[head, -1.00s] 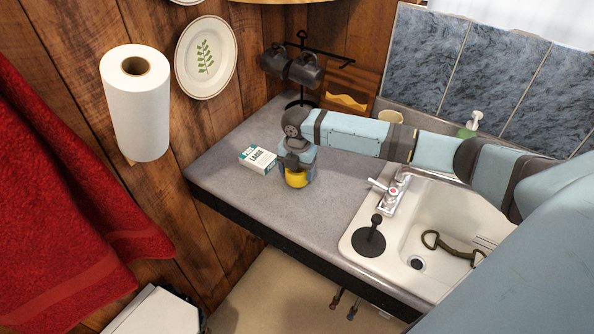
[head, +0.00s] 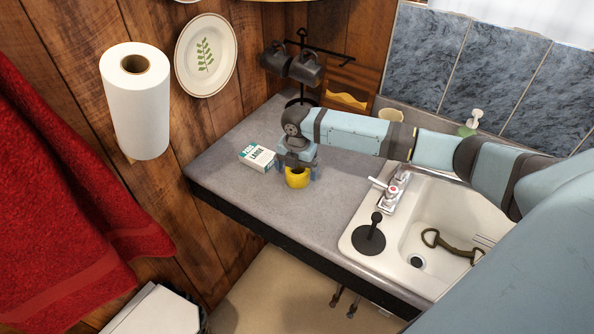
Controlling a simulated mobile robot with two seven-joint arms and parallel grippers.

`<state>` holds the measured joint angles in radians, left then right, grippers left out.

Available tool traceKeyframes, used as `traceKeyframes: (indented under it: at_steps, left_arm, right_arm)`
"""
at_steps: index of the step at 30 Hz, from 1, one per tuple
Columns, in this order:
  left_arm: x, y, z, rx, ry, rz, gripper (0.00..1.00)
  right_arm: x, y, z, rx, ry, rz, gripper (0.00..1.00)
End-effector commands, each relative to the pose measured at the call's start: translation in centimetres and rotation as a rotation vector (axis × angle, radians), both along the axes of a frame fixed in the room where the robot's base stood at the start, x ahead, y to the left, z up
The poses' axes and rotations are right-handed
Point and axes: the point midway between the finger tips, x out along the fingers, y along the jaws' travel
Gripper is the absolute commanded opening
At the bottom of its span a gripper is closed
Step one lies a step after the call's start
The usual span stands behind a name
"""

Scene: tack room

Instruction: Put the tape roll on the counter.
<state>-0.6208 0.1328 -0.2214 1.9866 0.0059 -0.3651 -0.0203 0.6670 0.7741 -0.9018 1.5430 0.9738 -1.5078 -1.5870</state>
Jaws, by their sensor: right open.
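The yellow tape roll (head: 297,178) rests on the grey counter (head: 232,205), between the white box and the sink. My right gripper (head: 298,171) is directly over the roll, pointing down. Its blue fingers are spread apart on either side of the roll, with a gap showing, so it is open. The top back part of the roll is hidden by the gripper. My left gripper is not in view.
A white and green box (head: 258,157) lies just left of the gripper. A mug tree with dark mugs (head: 306,68) stands behind. The counter's front left is clear.

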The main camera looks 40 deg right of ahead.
Motion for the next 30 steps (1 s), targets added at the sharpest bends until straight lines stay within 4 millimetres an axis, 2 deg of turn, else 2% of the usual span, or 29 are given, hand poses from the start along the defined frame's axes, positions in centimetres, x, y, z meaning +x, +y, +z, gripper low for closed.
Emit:
traceKeyframes:
  at_steps: [9,15,21,30]
  left_arm:
    - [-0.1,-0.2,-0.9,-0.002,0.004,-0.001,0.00]
    - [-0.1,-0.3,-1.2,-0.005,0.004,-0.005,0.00]
    - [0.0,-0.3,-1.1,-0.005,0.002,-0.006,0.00]
    - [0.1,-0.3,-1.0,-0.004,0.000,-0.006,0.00]
  right_arm:
    - [0.1,0.0,6.7,0.001,-0.004,0.000,0.98]
    - [0.1,0.0,9.9,0.000,-0.002,0.000,0.98]
    - [0.0,0.0,11.0,0.001,0.001,0.000,0.98]
    - [0.0,0.0,11.1,0.001,0.001,-0.001,0.98]
